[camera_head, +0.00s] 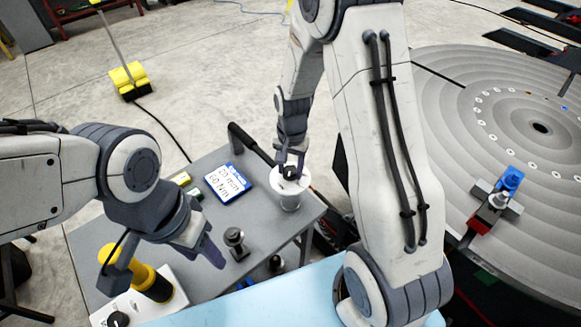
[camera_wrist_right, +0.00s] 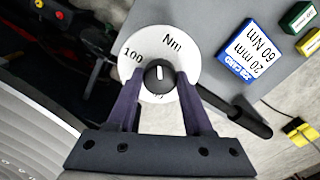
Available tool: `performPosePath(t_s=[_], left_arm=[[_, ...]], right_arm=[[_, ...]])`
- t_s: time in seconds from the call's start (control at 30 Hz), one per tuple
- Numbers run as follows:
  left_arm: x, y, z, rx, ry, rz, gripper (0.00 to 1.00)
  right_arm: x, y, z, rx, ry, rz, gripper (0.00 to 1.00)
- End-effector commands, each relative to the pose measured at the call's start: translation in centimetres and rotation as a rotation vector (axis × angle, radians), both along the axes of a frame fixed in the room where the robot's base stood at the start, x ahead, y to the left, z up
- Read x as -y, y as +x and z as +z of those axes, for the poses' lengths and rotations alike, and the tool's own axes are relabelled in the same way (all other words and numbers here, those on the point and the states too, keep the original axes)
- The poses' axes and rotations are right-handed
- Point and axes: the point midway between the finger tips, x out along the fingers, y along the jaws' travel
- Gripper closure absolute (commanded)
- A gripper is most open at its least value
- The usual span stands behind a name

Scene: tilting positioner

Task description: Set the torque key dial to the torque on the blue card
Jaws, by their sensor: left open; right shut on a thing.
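The torque key has a white round dial (camera_wrist_right: 172,47), marked "Nm" and "100", with a black knob (camera_wrist_right: 159,78) in its middle. The knob's white pointer line points up in the right wrist view. Other dial marks are hidden by the fingers. My right gripper (camera_wrist_right: 157,80) is shut on the knob. In the head view, the dial (camera_head: 290,182) sits at the cart's right side under my right gripper (camera_head: 290,170). The blue card (camera_head: 228,183) reads "20 mm" and "60 Nm"; it also shows in the right wrist view (camera_wrist_right: 250,54). My left gripper (camera_head: 166,262) is open over the cart's left side.
A grey cart top (camera_head: 205,215) carries the card, a dark knobbed part (camera_head: 236,242), and a yellow and black tool (camera_head: 150,281) near my left gripper. A black handle (camera_head: 250,143) extends by the dial. A large round grooved table (camera_head: 450,120) stands at right.

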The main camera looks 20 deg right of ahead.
Motion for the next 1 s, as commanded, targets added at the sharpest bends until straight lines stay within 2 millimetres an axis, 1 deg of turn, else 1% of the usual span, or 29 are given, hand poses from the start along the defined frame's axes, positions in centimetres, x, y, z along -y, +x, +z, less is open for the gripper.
performPosePath(t_s=[0.3, 0.83, 0.87, 0.9, 0.93, 1.0], left_arm=[[0.0, -0.01, 0.1, 0.0, 0.0, 0.0, 0.5], [0.0, 0.0, 0.1, 0.0, 0.0, 0.0, 0.5], [0.0, 0.0, 0.1, 0.0, 0.0, 0.0, 0.5], [0.0, -0.01, 0.1, 0.0, 0.0, 0.0, 0.5], [0.0, -0.01, 0.1, 0.0, 0.0, 0.0, 0.5], [0.0, -0.01, 0.1, 0.0, 0.0, 0.0, 0.5]], right_arm=[[-0.03, 0.13, 0.11, 0.004, -0.001, -0.111, 1.0], [-0.03, 0.15, 0.11, 0.005, 0.0, -0.131, 1.0], [-0.03, 0.15, 0.11, 0.005, 0.0, -0.13, 0.37], [-0.03, 0.13, 0.11, 0.004, 0.0, -0.13, 0.22], [-0.02, 0.12, 0.1, 0.004, 0.0, -0.13, 0.18], [-0.03, 0.1, 0.08, 0.004, 0.0, -0.13, 0.18]])
